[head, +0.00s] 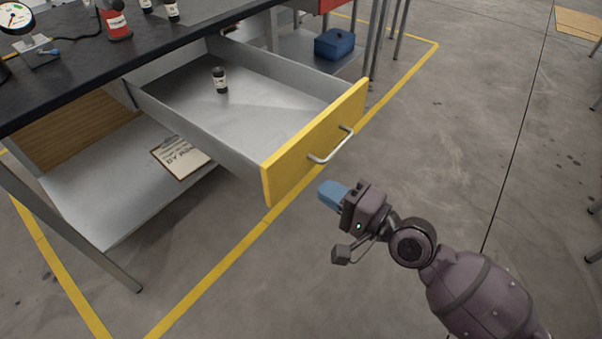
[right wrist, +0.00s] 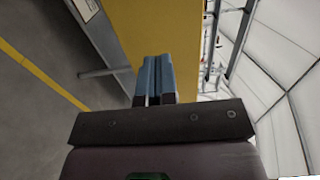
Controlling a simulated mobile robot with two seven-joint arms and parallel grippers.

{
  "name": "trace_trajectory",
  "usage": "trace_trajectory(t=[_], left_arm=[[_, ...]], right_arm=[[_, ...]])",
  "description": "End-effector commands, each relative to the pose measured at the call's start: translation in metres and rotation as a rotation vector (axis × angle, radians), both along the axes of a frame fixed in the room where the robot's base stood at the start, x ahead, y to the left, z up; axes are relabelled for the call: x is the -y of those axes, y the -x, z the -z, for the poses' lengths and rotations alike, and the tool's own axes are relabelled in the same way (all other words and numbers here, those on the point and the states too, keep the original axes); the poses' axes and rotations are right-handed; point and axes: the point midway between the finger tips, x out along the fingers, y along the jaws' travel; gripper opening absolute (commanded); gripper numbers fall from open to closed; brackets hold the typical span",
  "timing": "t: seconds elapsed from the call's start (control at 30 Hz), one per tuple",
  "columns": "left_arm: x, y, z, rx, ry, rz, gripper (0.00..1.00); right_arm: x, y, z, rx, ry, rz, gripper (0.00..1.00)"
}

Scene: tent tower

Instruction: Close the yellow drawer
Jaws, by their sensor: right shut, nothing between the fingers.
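The yellow drawer (head: 312,142) is pulled far out from under the dark workbench. A metal bar handle (head: 332,146) is on its yellow front. A small dark bottle (head: 220,80) stands inside the drawer. My right gripper (head: 328,192) is shut and empty, in front of the drawer face, below the handle in the head view. In the right wrist view its blue fingers (right wrist: 153,78) are together and point at the yellow front (right wrist: 165,30), which fills the upper middle. I cannot tell whether they touch it. My left gripper is not in view.
The workbench top (head: 60,85) holds a gauge (head: 16,17) and a red container (head: 115,22). A lower shelf (head: 110,195) holds a clipboard (head: 180,158). A blue box (head: 334,43) sits on a shelf behind the drawer.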

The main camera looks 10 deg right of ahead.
Motion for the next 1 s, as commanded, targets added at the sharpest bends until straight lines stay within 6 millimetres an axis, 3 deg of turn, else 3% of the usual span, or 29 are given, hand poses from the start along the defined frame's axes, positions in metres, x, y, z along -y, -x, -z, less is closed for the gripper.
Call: trace_trajectory(t=[0.2,0.4,1.0], left_arm=[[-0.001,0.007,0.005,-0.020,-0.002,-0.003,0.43],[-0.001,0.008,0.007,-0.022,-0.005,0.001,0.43],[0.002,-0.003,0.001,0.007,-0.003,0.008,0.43]], right_arm=[[-0.023,-0.030,0.000,-0.001,-0.004,0.001,0.00],[-0.037,-0.047,0.001,-0.001,-0.002,0.001,0.00],[-0.043,-0.055,0.000,0.000,0.000,0.001,0.00]])
